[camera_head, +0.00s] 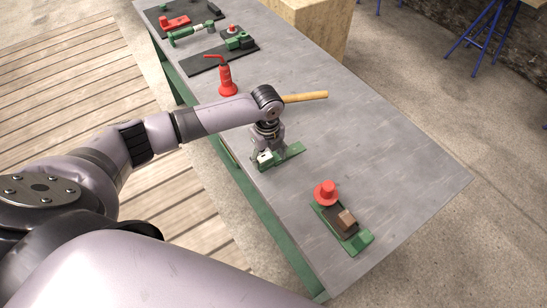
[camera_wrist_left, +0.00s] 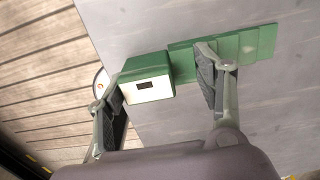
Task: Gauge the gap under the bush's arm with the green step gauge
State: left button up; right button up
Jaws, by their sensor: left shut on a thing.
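The green step gauge (camera_head: 291,152) lies on the grey bench near its left edge. In the left wrist view its flat steps (camera_wrist_left: 250,43) run to the right from a taller block with a white face (camera_wrist_left: 148,89). My left gripper (camera_head: 264,156) is down at the gauge's block end, shut on it, with one finger on each side (camera_wrist_left: 160,72). Nearer the bench's front end stands a green-based fixture (camera_head: 357,243) with a dark plate, a brown block (camera_head: 346,219) and a red flanged knob (camera_head: 326,193). I cannot tell which part is the bush's arm. My right gripper is out of view.
A red bottle with a spout (camera_head: 226,79) stands behind my left arm, beside a wooden handle (camera_head: 306,97). Farther back are dark mats (camera_head: 205,64) with green and red parts. The bench between the gauge and the fixture is clear, as is its right side.

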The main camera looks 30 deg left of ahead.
pick_arm(q)
jog(key=c, duration=0.5)
jog(key=shift+r, duration=0.1)
jog(key=shift+r+b, duration=2.05)
jog(key=shift+r, duration=7.9)
